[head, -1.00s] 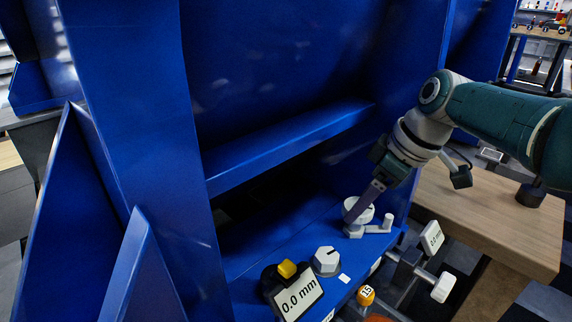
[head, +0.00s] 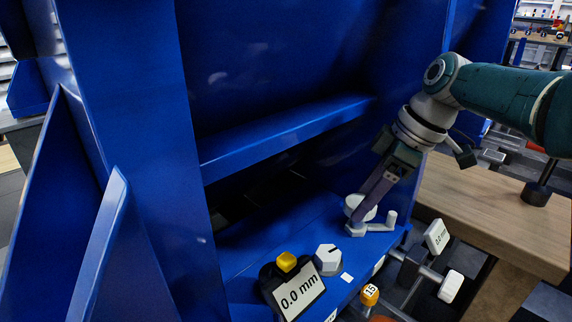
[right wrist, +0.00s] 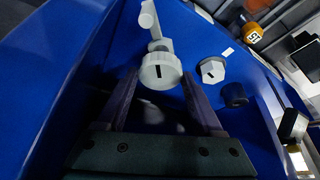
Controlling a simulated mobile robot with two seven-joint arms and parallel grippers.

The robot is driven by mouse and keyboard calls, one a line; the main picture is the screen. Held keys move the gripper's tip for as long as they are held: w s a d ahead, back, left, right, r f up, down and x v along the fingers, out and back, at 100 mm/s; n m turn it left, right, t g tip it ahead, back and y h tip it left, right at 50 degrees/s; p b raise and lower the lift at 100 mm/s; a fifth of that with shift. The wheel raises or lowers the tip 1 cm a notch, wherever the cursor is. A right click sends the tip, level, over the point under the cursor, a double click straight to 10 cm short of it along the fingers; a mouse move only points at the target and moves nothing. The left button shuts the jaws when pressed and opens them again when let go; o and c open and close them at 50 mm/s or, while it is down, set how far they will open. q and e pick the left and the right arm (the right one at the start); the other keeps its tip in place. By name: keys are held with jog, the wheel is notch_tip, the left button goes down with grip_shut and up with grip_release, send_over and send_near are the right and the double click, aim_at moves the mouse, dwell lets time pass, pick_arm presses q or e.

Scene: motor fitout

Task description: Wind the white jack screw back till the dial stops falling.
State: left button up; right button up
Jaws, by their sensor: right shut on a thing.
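A white round knob with a crank arm, which I take for the jack screw (head: 369,214), stands on the blue ledge. My right gripper (head: 364,208) comes down on it from above, with its two dark fingers on either side. A second display (head: 437,236) at the right also seems to read 0.0 mm, at a steep angle. My left gripper is out of view.
A white faceted knob (head: 328,258) stands on the ledge left of the crank knob. A yellow tag marked 15 (head: 369,294) and a white-ended handle (head: 451,286) stick out in front. Blue walls and a cross beam (head: 285,137) close in behind. A wooden bench (head: 490,215) is at right.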

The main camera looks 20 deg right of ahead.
jog(key=o, duration=1.3)
jog(key=shift+o, duration=0.4)
